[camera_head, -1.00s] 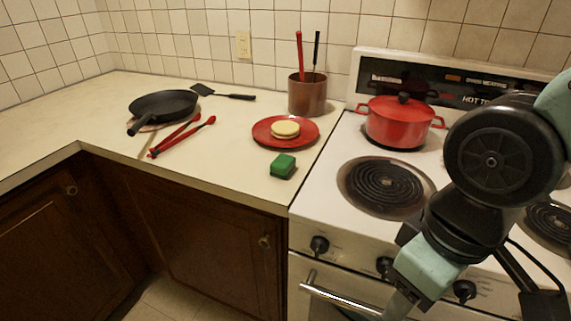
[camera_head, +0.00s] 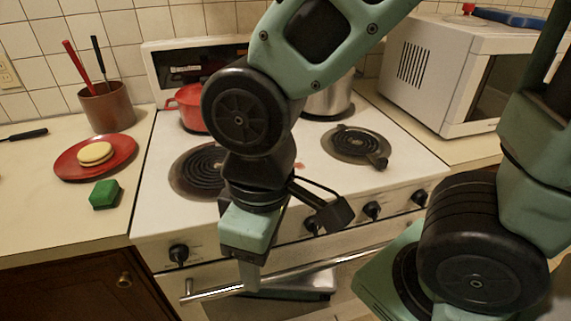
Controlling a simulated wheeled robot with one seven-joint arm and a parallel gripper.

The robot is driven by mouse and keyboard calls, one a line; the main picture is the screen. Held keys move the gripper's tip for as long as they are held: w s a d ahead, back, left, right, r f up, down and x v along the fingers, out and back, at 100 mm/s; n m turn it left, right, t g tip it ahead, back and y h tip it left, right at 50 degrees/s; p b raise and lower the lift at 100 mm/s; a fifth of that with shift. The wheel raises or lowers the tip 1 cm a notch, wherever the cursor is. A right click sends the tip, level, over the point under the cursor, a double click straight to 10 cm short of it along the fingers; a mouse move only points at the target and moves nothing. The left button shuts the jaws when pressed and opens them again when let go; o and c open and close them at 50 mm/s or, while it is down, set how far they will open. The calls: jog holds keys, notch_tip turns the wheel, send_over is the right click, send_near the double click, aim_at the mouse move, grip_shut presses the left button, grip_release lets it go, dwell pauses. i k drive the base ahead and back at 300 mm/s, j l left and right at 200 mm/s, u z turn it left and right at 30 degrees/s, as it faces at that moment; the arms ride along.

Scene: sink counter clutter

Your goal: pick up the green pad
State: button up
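The green pad (camera_head: 104,194) is a small green block lying on the counter, just in front of the red plate (camera_head: 66,166) and left of the stove. My gripper (camera_head: 250,278) hangs in front of the stove, near the oven handle, to the right of the pad and well apart from it. Its fingers point down and show nearly edge-on, so I cannot see whether they are apart. Nothing shows held in it.
The plate holds a pale round stack (camera_head: 95,153). A brown utensil pot (camera_head: 108,107) stands behind it. The stove carries a red pot (camera_head: 187,108) and a steel pot (camera_head: 330,100). A white microwave (camera_head: 432,75) stands at the right. Counter left of the pad is clear.

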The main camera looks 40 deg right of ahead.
aim_at(105, 194)
jog(key=z, duration=0.25)
jog(key=i+j+z, duration=0.1)
jog(key=j+z, duration=0.65)
jog(key=i+j, duration=0.05)
